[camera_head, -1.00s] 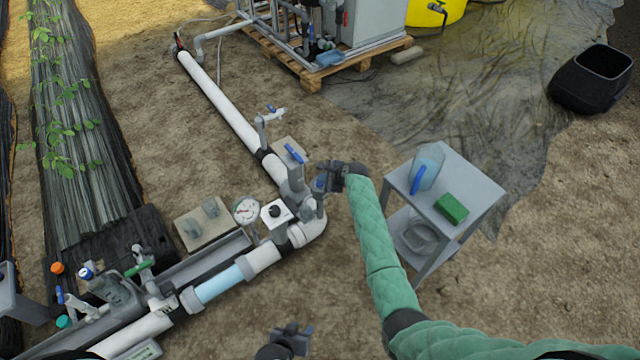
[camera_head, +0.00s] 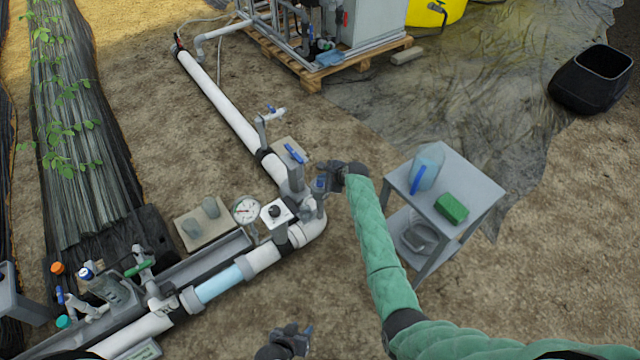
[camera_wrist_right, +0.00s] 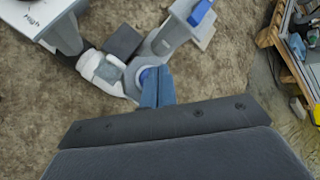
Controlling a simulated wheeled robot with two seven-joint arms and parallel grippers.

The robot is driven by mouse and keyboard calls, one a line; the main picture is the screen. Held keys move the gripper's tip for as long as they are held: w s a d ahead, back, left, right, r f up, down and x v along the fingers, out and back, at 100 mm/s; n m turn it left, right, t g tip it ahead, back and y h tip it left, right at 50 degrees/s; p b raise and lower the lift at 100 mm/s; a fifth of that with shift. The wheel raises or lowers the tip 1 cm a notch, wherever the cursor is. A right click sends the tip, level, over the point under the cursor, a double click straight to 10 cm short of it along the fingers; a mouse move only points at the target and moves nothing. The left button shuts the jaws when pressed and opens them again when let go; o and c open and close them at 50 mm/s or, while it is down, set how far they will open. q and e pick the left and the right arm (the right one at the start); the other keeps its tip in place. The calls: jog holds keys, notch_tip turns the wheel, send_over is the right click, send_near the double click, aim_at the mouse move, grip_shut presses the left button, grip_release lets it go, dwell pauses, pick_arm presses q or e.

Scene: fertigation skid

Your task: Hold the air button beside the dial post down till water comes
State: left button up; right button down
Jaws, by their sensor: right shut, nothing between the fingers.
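The dial post carries a white box with a black knob (camera_head: 276,211) on the pipe near its bend; the box's corner, marked "High", shows at the top left of the right wrist view (camera_wrist_right: 42,18). Beside it, a grey fitting with a blue round button (camera_wrist_right: 146,75) stands on the pipe. My right gripper (camera_head: 319,184) is shut and empty at this fitting. Its blue-grey fingertips (camera_wrist_right: 156,72) overlap the button in the wrist view and hide part of it; contact or pressing cannot be told. My left gripper (camera_head: 300,332) hangs low at the bottom, away from the pipe; its jaws are unclear. No water shows at the fitting.
A blue-handled valve (camera_head: 294,153) stands behind the fitting and a round gauge (camera_head: 246,210) left of the dial post. A grey side table (camera_head: 478,190) with a jug and a green sponge is right of my right forearm. Bare soil lies between pipe and table.

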aim_at(323, 185)
jog(key=shift+f, duration=0.1)
jog(key=shift+f, duration=0.3)
jog(key=shift+f, duration=0.4)
dwell(4.0)
jog(key=shift+r+p, duration=0.15)
jog(key=shift+p, duration=0.2)
jog(key=shift+r+p, duration=0.65)
jog(key=shift+p, duration=0.3)
jog(key=shift+r, duration=0.1)
notch_tip(323, 185, up, 5)
jog(key=p, duration=0.5)
jog(key=shift+p, duration=0.35)
